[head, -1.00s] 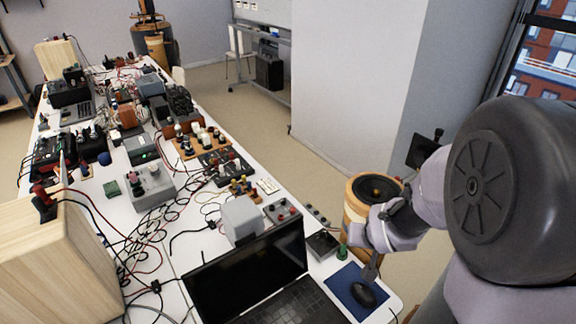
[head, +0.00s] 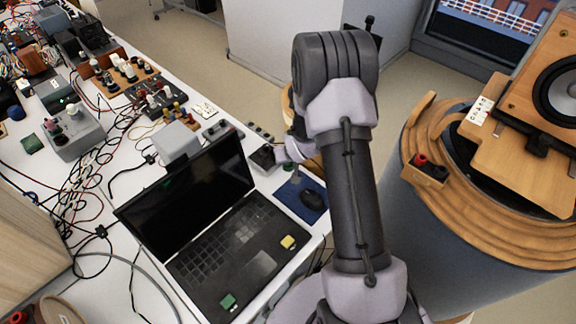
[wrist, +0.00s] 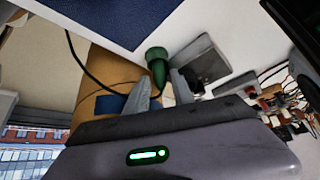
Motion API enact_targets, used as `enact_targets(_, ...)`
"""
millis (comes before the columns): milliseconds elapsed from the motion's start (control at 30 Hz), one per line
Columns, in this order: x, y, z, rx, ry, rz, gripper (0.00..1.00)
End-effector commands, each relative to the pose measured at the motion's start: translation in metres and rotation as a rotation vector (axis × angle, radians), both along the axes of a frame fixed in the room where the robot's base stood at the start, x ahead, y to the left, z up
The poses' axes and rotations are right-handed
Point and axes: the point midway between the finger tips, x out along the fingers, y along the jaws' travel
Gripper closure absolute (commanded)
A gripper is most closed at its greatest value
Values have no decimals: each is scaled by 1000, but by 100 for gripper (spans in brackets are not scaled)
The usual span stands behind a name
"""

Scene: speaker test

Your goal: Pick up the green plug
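The green plug (wrist: 157,62) shows in the wrist view, with its wide end up in the picture and its narrower end toward my gripper. My gripper (wrist: 159,85) is open; its two grey fingers are apart, one on each side of the plug's narrow end. Nothing shows as gripped, and I cannot tell whether either finger touches the plug. In the head view my gripper (head: 280,153) is over the table's right edge, beside a small dark box (head: 263,158).
An open laptop (head: 215,255) is to the left. Cables and several devices crowd the table further left. A wooden speaker (head: 548,95) stands at right.

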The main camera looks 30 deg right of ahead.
Motion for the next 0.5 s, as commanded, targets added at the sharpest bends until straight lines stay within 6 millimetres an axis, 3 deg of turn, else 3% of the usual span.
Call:
enact_targets(267, 5, -1, -6, -1, -1, 1, 71)
enact_targets(400, 5, -1, -6, -1, -1, 1, 96)
enact_targets(500, 5, -1, -6, -1, -1, 1, 100)
